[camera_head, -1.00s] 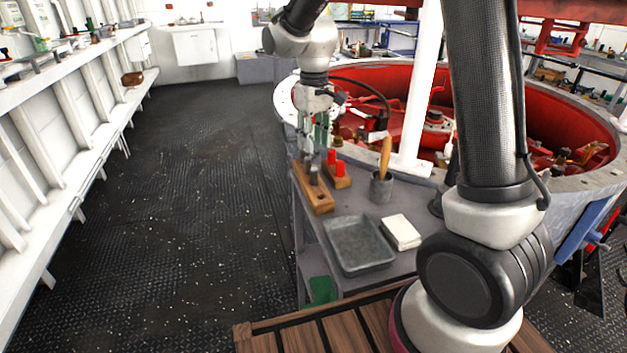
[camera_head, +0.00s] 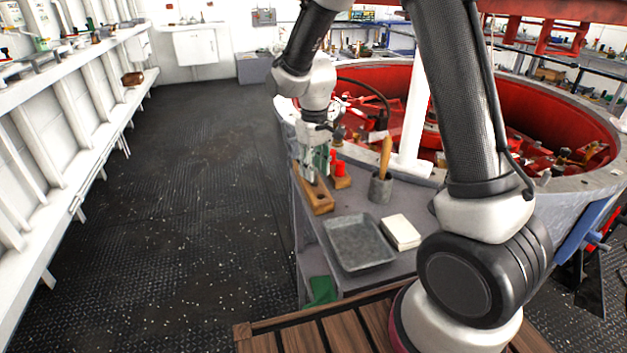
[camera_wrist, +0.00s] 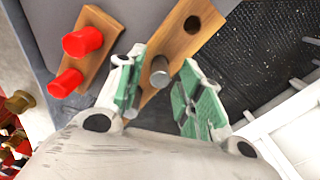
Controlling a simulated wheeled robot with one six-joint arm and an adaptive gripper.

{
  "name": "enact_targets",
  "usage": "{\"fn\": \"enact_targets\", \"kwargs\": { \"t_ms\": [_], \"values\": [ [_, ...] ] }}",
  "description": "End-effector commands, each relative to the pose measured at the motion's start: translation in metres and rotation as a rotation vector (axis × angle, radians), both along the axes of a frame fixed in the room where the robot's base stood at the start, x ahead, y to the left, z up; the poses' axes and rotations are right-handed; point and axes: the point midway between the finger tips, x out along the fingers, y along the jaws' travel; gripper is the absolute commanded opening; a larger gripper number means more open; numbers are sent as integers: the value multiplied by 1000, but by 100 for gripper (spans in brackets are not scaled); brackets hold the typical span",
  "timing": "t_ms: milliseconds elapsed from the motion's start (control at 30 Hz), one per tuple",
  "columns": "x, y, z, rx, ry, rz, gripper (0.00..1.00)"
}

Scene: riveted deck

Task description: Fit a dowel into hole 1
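A long wooden block (camera_head: 319,202) lies on the grey bench's far left corner. In the wrist view the block (camera_wrist: 207,14) shows one empty round hole (camera_wrist: 192,24). A grey metal dowel (camera_wrist: 159,72) stands at the block between my fingers; its lower end is hidden. My gripper (camera_wrist: 160,88) has green-padded fingers, one on each side of the dowel, with visible gaps, so it is open. In the head view my gripper (camera_head: 316,172) is low over the block's far end. No hole number is readable.
A second wooden block (camera_wrist: 97,25) holds two red pegs (camera_wrist: 82,42) beside the first. A grey tray (camera_head: 360,244), a pale pad (camera_head: 401,232) and a dark cup (camera_head: 381,188) with a wooden handle stand nearer on the bench. A red-lined round tub (camera_head: 560,110) is behind.

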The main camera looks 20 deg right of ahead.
Motion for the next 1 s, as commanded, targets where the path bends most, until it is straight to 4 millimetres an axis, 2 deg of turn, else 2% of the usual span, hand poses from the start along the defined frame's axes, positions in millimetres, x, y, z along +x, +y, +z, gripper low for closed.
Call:
{"fn": "enact_targets", "kwargs": {
  "t_ms": [33, 233, 467, 1000],
  "values": [
    [0, 0, 0, 0, 0, 0, 37],
    [0, 0, 0, 0, 0, 0, 0],
    [0, 0, 2, 0, -1, 0, 0],
    [0, 0, 22, 0, -1, 0, 0]
  ]
}}
